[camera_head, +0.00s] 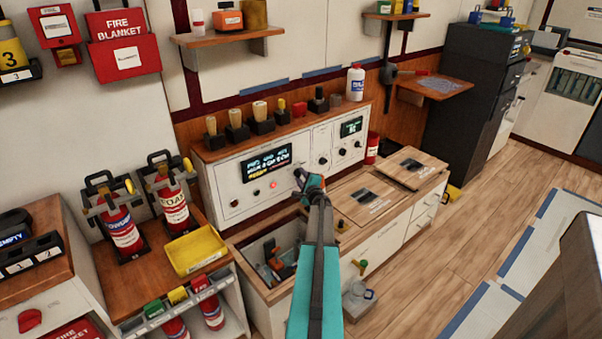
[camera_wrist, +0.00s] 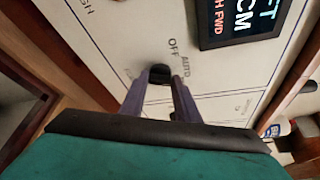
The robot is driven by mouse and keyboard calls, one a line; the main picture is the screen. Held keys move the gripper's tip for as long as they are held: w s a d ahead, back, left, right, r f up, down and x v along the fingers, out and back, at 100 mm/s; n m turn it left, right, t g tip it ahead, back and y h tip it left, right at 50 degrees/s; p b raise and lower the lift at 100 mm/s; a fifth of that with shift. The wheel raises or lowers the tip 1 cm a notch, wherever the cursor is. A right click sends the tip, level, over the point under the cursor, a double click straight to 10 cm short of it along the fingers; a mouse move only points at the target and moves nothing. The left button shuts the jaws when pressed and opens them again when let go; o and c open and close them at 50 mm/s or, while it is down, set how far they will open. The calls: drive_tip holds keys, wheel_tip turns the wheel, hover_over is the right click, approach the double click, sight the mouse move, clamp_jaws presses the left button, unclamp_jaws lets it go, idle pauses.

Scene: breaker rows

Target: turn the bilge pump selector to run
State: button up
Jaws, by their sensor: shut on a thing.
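A black selector knob (camera_wrist: 159,74) shows in the wrist view on a white panel (camera_wrist: 120,35). "OFF" and "AUTO" are printed beside it. Another label left of it is mostly hidden by a finger, and no pump name is readable. My gripper (camera_wrist: 160,82) is shut on the knob, with one finger on each side. In the head view my gripper (camera_head: 301,180) is at the lower right of the white console's left section (camera_head: 226,186), under its dark display (camera_head: 268,161). The knob is hidden there by the gripper.
A second section with small knobs and a green-lit display (camera_head: 351,127) is to the right. Several wooden-handled tools stand on the console top. Below are an open compartment (camera_head: 262,250) and lidded counter (camera_head: 365,200). Fire extinguishers (camera_head: 118,225) and a yellow tray (camera_head: 195,250) stand left.

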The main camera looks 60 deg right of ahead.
drive_tip(key=shift+s+d+r+m+y+p, duration=0.25)
drive_tip(key=shift+m+p, duration=0.35)
drive_tip(key=shift+p, duration=0.75)
drive_tip(key=shift+w+a+r+m+y+p, duration=0.15)
drive_tip(key=shift+m+y+p, duration=0.35)
drive_tip(key=shift+p, duration=0.8)
drive_tip(key=shift+f+m+p, duration=0.15)
drive_tip(key=shift+m+p, duration=0.15)
drive_tip(key=shift+p, duration=0.25)
drive_tip(key=shift+f+p, duration=0.15)
drive_tip(key=shift+p, duration=0.25)
drive_tip(key=o, duration=1)
drive_tip(key=shift+s, duration=0.1)
drive_tip(key=shift+r+b+v, duration=0.2)
drive_tip(key=shift+b+v, duration=0.45)
drive_tip(key=shift+v, duration=2.75)
drive_tip(key=shift+r+b+v, duration=0.15)
drive_tip(key=shift+b+v, duration=0.45)
drive_tip(key=shift+v, duration=2.85)
